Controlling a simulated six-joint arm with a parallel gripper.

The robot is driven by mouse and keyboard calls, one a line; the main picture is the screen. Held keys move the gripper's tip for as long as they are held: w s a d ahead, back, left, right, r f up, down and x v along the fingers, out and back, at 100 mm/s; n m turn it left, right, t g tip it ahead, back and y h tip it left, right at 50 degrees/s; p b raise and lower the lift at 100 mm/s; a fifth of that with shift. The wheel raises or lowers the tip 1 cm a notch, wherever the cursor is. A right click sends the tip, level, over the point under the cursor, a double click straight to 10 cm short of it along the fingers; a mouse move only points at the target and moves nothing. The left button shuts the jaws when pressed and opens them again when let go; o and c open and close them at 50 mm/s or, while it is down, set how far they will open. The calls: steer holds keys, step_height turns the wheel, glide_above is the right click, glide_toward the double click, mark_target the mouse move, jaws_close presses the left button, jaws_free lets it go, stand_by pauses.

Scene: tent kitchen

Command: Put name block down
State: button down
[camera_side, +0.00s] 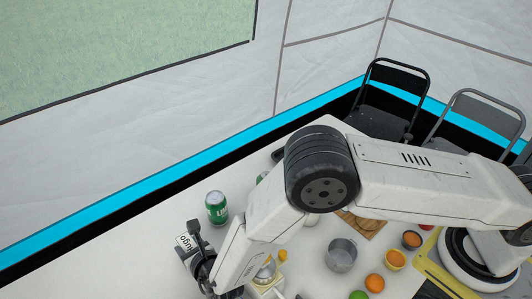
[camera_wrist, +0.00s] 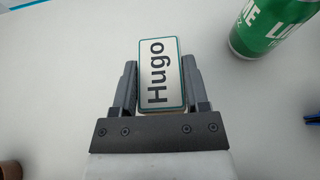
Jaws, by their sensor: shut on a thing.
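The name block (camera_wrist: 162,74) is a white block with a green border and the name "Hugo" in dark letters. In the wrist view it sits between the two fingers of my gripper (camera_wrist: 158,85), which is shut on it. In the side view the name block (camera_side: 184,241) shows at the lower left, partly hidden by my gripper (camera_side: 192,246). The white table (camera_side: 120,265) lies below it. I cannot tell whether the block touches the table.
A green can (camera_side: 217,207) stands just right of the block; it also shows in the wrist view (camera_wrist: 268,27). A metal pot (camera_side: 341,255), oranges (camera_side: 374,283) and small bowls (camera_side: 396,260) stand further right. The table left of my gripper is clear.

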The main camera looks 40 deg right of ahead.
steer(key=shift+f, duration=0.6)
steer(key=shift+c, duration=0.4)
jaws_free()
steer(key=shift+r, duration=0.1)
steer(key=shift+r, duration=0.45)
steer(key=shift+s+r, duration=0.15)
steer(key=shift+s, duration=0.1)
steer(key=v, duration=1.1)
steer(key=shift+s, duration=0.2)
steer(key=shift+r, duration=0.15)
